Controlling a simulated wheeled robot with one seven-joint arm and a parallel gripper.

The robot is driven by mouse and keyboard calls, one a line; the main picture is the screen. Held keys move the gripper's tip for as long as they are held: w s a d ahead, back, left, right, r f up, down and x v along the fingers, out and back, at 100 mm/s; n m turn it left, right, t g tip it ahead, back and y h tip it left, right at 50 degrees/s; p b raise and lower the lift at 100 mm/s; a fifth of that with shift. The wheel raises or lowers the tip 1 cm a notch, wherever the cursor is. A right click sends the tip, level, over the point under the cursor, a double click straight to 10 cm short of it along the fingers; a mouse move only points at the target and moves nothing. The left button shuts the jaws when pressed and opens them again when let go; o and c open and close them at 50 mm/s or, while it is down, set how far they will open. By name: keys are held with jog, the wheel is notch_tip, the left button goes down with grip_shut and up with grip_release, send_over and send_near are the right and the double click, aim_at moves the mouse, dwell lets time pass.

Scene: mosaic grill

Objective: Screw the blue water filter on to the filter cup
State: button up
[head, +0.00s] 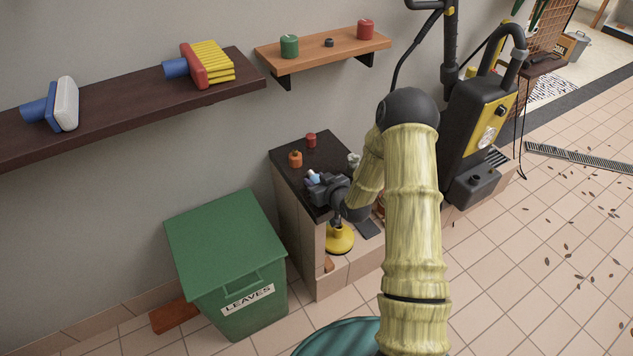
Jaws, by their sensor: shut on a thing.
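My gripper (312,183) is over the dark top of the low counter (330,150), near its left edge. It is shut on a small pale blue and white object (315,176), which looks like the blue water filter; the fingers hide most of it. I cannot make out the filter cup for certain. A greyish-white item (353,160) stands on the counter just right of my gripper, partly hidden by my arm. Whether the held object touches anything beneath it is hidden.
An orange item (295,158) and a red one (311,140) stand on the counter behind my gripper. A green leaves bin (227,240) is at the left. A yellow plunger-like thing (340,240) is below. A pressure washer (480,130) stands right of my arm.

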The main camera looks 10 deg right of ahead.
aim_at(317, 177)
notch_tip(317, 177, up, 10)
jog(key=shift+r+p, duration=0.1)
jog(key=shift+p, duration=0.9)
